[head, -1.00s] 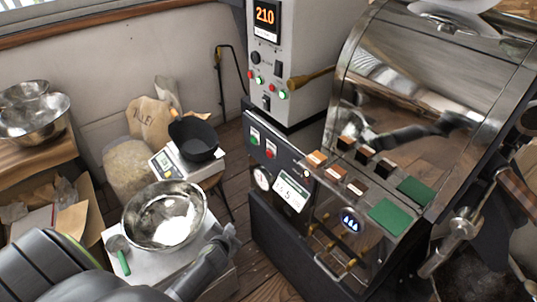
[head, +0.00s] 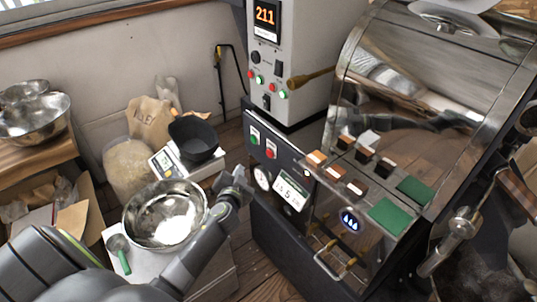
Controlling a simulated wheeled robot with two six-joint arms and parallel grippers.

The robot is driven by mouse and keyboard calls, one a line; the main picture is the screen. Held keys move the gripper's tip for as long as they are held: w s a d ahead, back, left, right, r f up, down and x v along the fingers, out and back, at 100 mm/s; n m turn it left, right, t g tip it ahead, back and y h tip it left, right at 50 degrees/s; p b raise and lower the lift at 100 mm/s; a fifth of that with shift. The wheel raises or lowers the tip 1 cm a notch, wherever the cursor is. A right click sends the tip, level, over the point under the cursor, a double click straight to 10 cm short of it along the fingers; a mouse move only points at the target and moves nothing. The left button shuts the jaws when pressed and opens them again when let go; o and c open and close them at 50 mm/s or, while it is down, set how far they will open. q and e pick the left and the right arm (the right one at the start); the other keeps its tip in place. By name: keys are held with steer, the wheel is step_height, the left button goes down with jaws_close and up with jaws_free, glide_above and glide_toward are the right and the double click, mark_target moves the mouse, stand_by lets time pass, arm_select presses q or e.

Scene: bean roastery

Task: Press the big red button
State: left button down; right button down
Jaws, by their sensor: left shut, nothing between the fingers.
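A red button (head: 271,154) sits on the dark front panel of the roaster, beside a green button (head: 254,137) up and to its left. Both have small white labels. My left gripper (head: 239,178) is shut and empty. In the picture it is just below and left of the red button, with a gap between them. My right gripper is out of view.
A steel bowl (head: 137,238) of white contents stands on a pale-topped stand, with a green-handled scoop (head: 120,257) beside it. A black pan (head: 196,137) rests on a scale.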

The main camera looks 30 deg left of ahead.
arm_select(q)
steer(key=b, duration=0.1)
glide_toward(266, 149)
steer(key=w+a, duration=0.1)
steer(key=a, duration=0.2)
steer(key=shift+w+d+f+b, duration=0.15)
steer(key=shift+w+d+b, duration=0.1)
steer(key=shift+w, duration=0.1)
steer(key=shift+w+d+f+b, duration=0.15)
steer(key=shift+w+f+b, duration=0.05)
steer(key=shift+w, duration=0.2)
stand_by(1.3)
steer(key=shift+w+d, duration=0.2)
steer(key=shift+w, duration=0.2)
steer(key=shift+w+d+b, duration=0.15)
steer(key=shift+w+b, duration=0.2)
steer(key=shift+b, duration=0.2)
stand_by(0.4)
stand_by(0.3)
steer(key=shift+s+a, duration=0.3)
steer(key=shift+s, duration=0.45)
